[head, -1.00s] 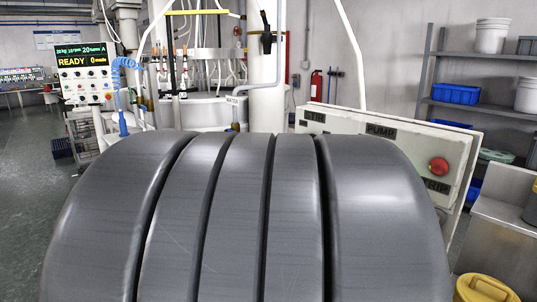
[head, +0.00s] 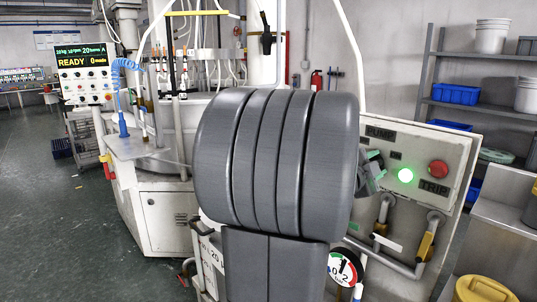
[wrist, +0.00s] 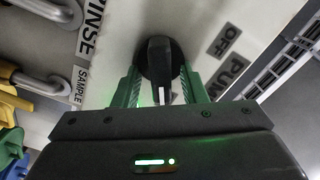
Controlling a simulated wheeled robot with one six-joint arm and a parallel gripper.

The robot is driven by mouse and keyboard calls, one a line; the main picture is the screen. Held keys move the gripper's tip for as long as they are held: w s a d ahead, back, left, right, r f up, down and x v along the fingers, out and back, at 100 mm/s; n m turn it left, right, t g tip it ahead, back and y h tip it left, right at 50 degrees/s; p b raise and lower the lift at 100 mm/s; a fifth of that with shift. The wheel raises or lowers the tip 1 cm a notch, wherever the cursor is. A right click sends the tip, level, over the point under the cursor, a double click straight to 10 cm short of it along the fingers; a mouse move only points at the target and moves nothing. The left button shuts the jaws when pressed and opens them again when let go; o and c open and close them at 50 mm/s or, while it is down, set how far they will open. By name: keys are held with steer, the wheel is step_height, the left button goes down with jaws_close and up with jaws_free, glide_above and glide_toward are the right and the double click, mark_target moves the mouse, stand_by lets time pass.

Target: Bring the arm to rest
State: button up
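My arm (head: 275,165) stands in the middle of the head view, its large grey links hiding the left part of the control panel. My gripper (head: 374,170) shows only partly, past the arm's right edge, close to the panel face (head: 455,150). In the wrist view its two green fingers (wrist: 159,88) are apart, one on each side of a black rotary knob (wrist: 160,62). Gaps show between the fingers and the knob's narrow handle, so the gripper looks open. Whether a finger touches the knob's round base cannot be told.
A lit green lamp (head: 405,176) and a red button (head: 438,169) are on the panel right of my gripper. Pipes with handles (head: 425,245) and a round gauge (head: 344,268) are below. Shelves (head: 478,107) stand at right. Floor is open at left (head: 45,200).

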steer(key=shift+a+r+n+p, duration=0.15)
steer(key=shift+r+n+p, duration=0.1)
steer(key=shift+n, duration=0.3)
steer(key=shift+a+r+n+p, duration=0.1)
steer(key=shift+n+p, duration=0.1)
steer(key=shift+n, duration=0.35)
steer(key=n+p, duration=0.1)
steer(key=n, duration=0.2)
steer(key=shift+w+a+n, duration=0.1)
steer(key=shift+n, duration=0.3)
